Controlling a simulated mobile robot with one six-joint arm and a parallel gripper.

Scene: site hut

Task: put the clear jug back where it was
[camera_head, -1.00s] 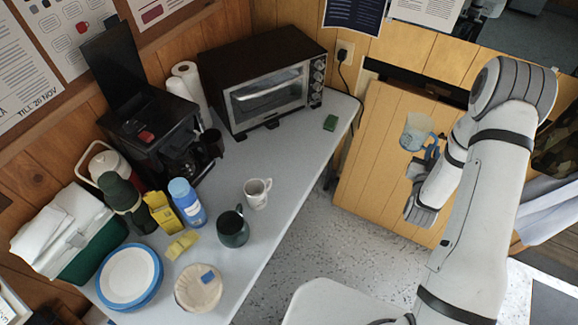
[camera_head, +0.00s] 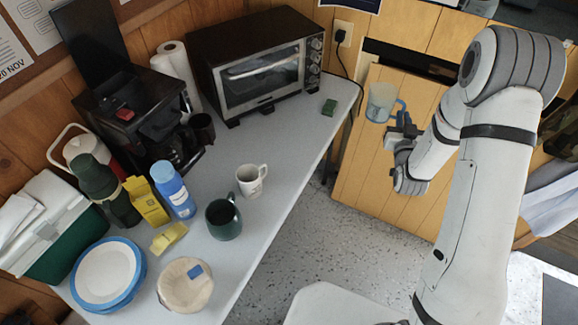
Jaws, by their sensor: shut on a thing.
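The clear jug (camera_head: 380,103) is a see-through vessel with a blue handle. It is held in the air to the right of the table, in front of the wooden panel. My gripper (camera_head: 399,125) is shut on the jug at its handle side, and the jug looks about upright. The fingertips are small in this view and partly hidden by the handle. The jug is apart from the table (camera_head: 285,160), whose right end lies to its left.
A white mug (camera_head: 251,180), a dark green mug (camera_head: 223,219), a coffee maker (camera_head: 150,125) and a blue bottle (camera_head: 173,190) stand nearer. The tabletop between oven and mugs is clear.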

